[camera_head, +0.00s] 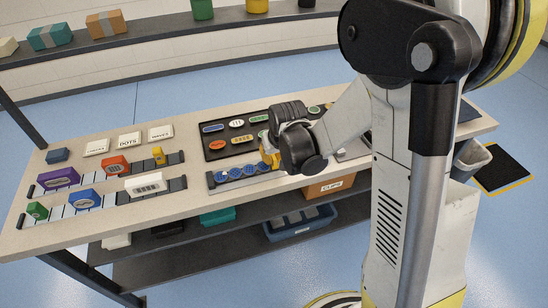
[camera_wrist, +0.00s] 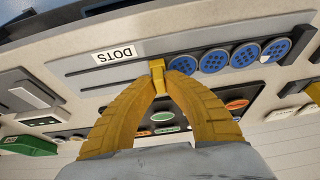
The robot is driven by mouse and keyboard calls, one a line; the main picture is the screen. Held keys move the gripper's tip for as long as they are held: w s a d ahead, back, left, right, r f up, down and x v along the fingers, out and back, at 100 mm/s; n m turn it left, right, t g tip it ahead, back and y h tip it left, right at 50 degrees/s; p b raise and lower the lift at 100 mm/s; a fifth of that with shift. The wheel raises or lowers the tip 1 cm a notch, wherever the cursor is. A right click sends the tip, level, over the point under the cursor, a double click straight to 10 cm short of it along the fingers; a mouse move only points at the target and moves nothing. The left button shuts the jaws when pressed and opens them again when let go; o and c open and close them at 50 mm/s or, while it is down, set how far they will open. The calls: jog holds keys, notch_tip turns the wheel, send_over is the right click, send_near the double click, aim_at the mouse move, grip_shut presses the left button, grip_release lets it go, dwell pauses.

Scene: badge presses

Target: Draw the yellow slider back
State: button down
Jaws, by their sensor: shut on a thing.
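The yellow slider (camera_wrist: 157,66) is a small upright yellow piece on a grey tray (camera_wrist: 200,72). My gripper (camera_wrist: 157,70) is shut on it, with its two yellow fingers meeting around it. In the wrist view, a row of blue dotted badges (camera_wrist: 245,54) lies just right of the slider, and a white DOTS label (camera_wrist: 115,54) lies to its left. In the head view, my gripper (camera_head: 268,158) is at the right end of the blue badges (camera_head: 243,171), and my wrist hides the slider and label.
A black tray (camera_head: 212,154) of oval badges lies behind. To the left, two rails carry coloured blocks, including a purple one (camera_head: 58,177), a red one (camera_head: 116,166) and a small yellow one (camera_head: 158,155). An orange box (camera_head: 328,188) and blue crate (camera_head: 300,228) sit below the tabletop.

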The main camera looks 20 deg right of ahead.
jog(key=d+b, duration=0.1)
jog(key=d, duration=1.2)
jog(key=shift+d, duration=0.15)
jog(key=c, duration=1.5)
grip_release()
jog(key=shift+d, duration=0.1)
jog(key=shift+o, duration=0.2)
jog(key=shift+d, duration=0.1)
jog(key=v, duration=1.2)
